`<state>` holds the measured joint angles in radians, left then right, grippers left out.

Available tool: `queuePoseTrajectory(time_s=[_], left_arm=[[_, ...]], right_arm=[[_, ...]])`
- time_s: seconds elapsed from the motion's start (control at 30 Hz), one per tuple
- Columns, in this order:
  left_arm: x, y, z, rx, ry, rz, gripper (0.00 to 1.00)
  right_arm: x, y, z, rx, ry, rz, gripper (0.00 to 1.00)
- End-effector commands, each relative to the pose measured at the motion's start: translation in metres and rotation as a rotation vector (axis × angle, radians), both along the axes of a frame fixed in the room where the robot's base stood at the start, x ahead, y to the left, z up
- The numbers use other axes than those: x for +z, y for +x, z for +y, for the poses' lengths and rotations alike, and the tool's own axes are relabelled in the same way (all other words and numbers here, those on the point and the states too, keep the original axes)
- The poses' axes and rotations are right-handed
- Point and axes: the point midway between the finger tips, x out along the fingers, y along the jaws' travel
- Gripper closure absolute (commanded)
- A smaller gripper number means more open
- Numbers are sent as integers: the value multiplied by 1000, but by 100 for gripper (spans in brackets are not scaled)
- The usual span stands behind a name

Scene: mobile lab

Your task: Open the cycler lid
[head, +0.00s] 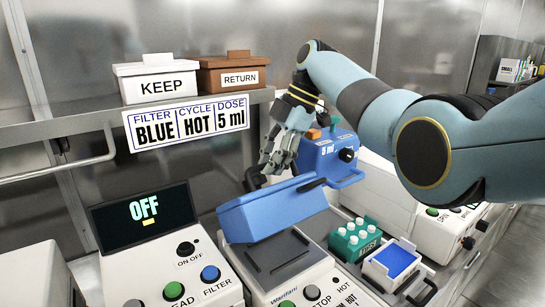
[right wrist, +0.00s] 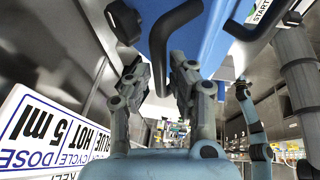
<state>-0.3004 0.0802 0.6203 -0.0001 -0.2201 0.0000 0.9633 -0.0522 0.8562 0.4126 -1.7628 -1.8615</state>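The cycler (head: 290,272) is a white box with a grey top plate and buttons at the lower middle of the head view. Its blue lid (head: 272,212) is raised and tilted above the plate, leaving a gap. My right gripper (head: 280,152) is at this handle, coming down from above. In the right wrist view the fingers (right wrist: 159,75) stand close on both sides of the black handle (right wrist: 176,26), under the blue lid (right wrist: 212,48).
Behind the lid stands a blue dispenser (head: 330,158) marked 5 ml. An OFF screen (head: 143,213) is at the left. KEEP (head: 158,80) and RETURN (head: 234,74) boxes sit on the shelf.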

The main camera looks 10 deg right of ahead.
Motion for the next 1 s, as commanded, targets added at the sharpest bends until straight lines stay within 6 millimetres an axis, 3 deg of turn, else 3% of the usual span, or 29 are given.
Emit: queuePoseTrajectory(time_s=[0.1, 0.47, 0.83, 1.0], left_arm=[[0, 0, 0, 0, 0, 0, 60], [0, -1, 1, 0, 1, 1, 60], [0, 0, 0, 0, 0, 0, 60], [0, 0, 0, 0, 0, 0, 60]], right_arm=[[2, 1, 0, 0, 0, -4, 64], [12, 3, -4, -1, 1, -10, 64], [81, 1, -37, -1, 0, -9, 64], [104, 0, -47, 0, -1, -7, 64]])
